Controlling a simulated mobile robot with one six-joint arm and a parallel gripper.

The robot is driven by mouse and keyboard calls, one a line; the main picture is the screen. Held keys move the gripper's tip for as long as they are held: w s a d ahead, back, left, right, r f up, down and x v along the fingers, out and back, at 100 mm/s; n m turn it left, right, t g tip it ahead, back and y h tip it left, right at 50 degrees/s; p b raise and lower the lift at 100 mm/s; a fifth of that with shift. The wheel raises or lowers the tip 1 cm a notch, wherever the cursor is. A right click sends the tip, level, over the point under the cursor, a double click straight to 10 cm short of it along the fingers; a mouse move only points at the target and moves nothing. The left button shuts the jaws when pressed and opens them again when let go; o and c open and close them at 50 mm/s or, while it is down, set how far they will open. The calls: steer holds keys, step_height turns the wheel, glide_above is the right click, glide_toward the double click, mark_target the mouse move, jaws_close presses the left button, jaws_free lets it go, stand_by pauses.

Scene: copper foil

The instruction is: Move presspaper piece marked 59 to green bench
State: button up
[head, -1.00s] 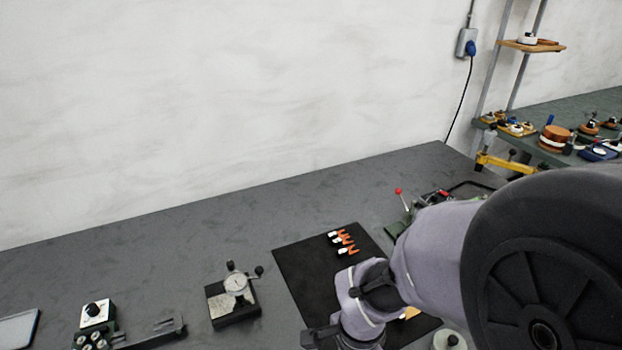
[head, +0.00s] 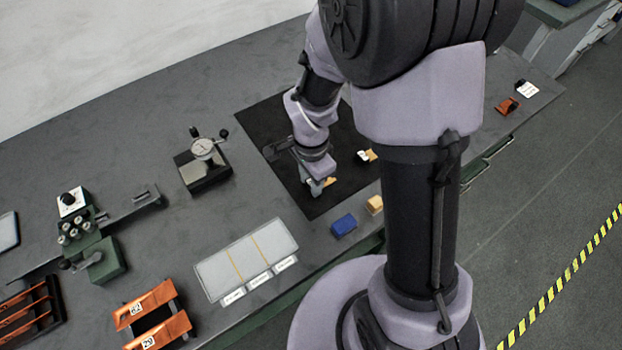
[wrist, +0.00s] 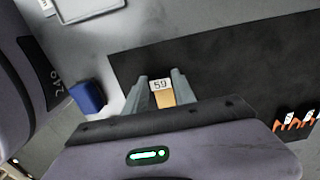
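The tan presspaper piece marked 59 (wrist: 163,95) sits at the black mat's edge in the wrist view, its white label facing the camera. My gripper (wrist: 160,82) has one finger on each side of it. Whether the fingers press on it or leave a thin gap cannot be told. In the head view my gripper (head: 318,188) is low over the black mat (head: 262,118), with a bit of tan (head: 330,181) beside the fingertips. The corner of another bench with a greenish edge (head: 558,14) shows at the top right.
A blue block (head: 343,224) and a yellow block (head: 375,204) lie near the front edge. A dial gauge stand (head: 204,165) stands left of the mat. A grey tray (head: 245,262) and orange pieces (head: 150,310) lie further left. Orange-and-white pieces (wrist: 292,122) are on the mat.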

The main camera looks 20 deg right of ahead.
steer(key=o, duration=0.4)
steer(key=shift+o, duration=0.2)
steer(key=shift+r, duration=0.1)
